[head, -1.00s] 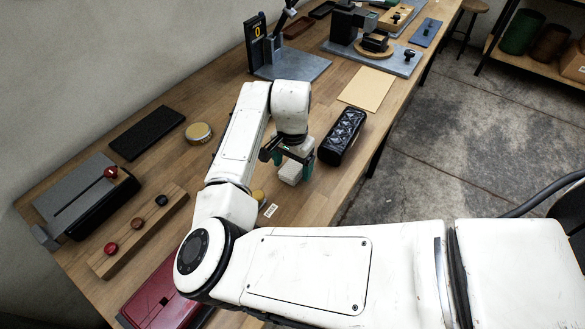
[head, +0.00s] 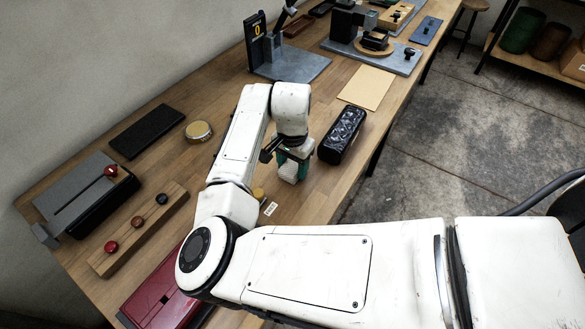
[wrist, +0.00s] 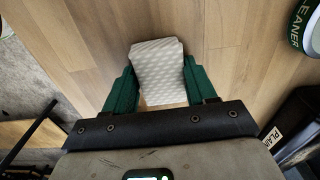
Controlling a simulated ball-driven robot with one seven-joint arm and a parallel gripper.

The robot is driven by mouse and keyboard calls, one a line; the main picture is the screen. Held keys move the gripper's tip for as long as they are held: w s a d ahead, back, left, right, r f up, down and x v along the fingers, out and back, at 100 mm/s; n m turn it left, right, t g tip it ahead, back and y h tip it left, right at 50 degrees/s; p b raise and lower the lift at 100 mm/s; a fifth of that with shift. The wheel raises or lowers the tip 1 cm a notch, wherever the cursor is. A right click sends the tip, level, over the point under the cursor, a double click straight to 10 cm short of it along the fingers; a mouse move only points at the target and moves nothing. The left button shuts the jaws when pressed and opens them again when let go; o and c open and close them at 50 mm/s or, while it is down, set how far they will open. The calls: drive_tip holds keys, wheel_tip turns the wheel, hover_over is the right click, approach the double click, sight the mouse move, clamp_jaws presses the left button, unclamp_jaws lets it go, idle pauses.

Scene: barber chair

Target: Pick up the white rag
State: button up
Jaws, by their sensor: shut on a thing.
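The white rag (wrist: 158,72) is a pale, finely patterned folded block. In the wrist view it sits between the two green fingers of my gripper (wrist: 161,88), which are shut on its sides. In the head view the rag (head: 289,171) shows under the gripper (head: 292,165), partly covered by the green fingers. It is at or close to the wooden table; I cannot tell whether it is clear of the surface.
A black, shiny oblong case (head: 342,134) stands close to the right of the gripper. A yellowish round thing (head: 258,194) and a small white label (head: 271,209) lie nearer. A round tin (head: 199,131) and a dark mat (head: 147,131) lie to the left.

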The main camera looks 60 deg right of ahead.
drive_tip(key=shift+r, duration=0.4)
drive_tip(key=shift+c, duration=0.6)
wheel_tip(320, 180, up, 2)
drive_tip(key=shift+r, duration=0.1)
drive_tip(key=s+d+r+b, duration=0.1)
drive_tip(key=s+d+r, duration=0.1)
drive_tip(key=s+r, duration=0.8)
drive_tip(key=s, duration=0.3)
drive_tip(key=shift+s+d, duration=0.15)
drive_tip(key=shift+s, duration=0.25)
drive_tip(key=o, duration=0.5)
drive_tip(key=c, duration=0.3)
drive_tip(key=shift+c, duration=0.2)
